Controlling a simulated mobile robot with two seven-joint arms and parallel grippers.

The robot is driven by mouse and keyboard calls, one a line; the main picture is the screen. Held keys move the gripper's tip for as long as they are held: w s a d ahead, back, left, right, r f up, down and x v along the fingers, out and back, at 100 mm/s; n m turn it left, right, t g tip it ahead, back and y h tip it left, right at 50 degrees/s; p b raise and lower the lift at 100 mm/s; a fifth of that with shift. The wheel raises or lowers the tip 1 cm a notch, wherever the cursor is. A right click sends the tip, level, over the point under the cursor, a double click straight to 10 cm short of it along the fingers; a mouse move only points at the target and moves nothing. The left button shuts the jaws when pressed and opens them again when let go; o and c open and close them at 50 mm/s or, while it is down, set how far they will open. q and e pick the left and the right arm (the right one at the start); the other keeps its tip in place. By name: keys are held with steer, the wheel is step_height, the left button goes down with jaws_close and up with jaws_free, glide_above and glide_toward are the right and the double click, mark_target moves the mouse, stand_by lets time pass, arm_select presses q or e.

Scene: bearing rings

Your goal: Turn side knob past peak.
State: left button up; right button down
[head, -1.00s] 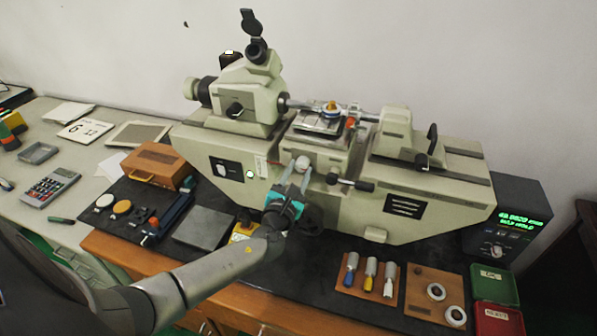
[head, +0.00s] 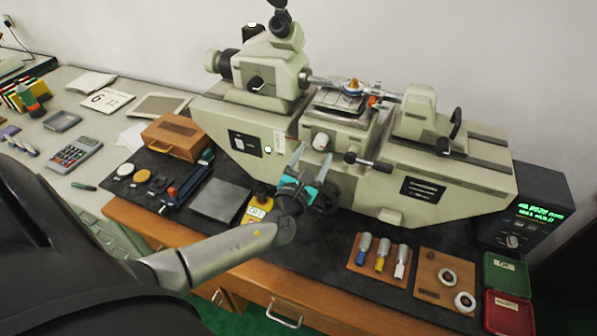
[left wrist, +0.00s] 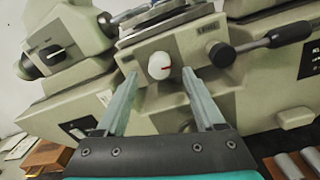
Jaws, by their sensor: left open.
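The side knob (head: 320,141) is a small white round knob on the front of the measuring machine's stage (head: 340,103). My left gripper (head: 314,151) is open and empty in front of the knob. In the left wrist view the knob appears between and just beyond the fingertips (left wrist: 160,76), with a gap on both sides. My right gripper is not in view.
A black-handled lever (head: 368,161) sticks out right of the knob. The readout box (head: 527,220) with green digits, too small to read surely, stands at far right. A block with several handled tools (head: 380,257) and a board with rings (head: 447,281) lie in front.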

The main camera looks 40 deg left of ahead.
arm_select(q)
steer(key=b+v, duration=0.1)
steer(key=v, duration=1.1)
steer(key=shift+s, duration=0.35)
steer(key=shift+d, duration=0.1)
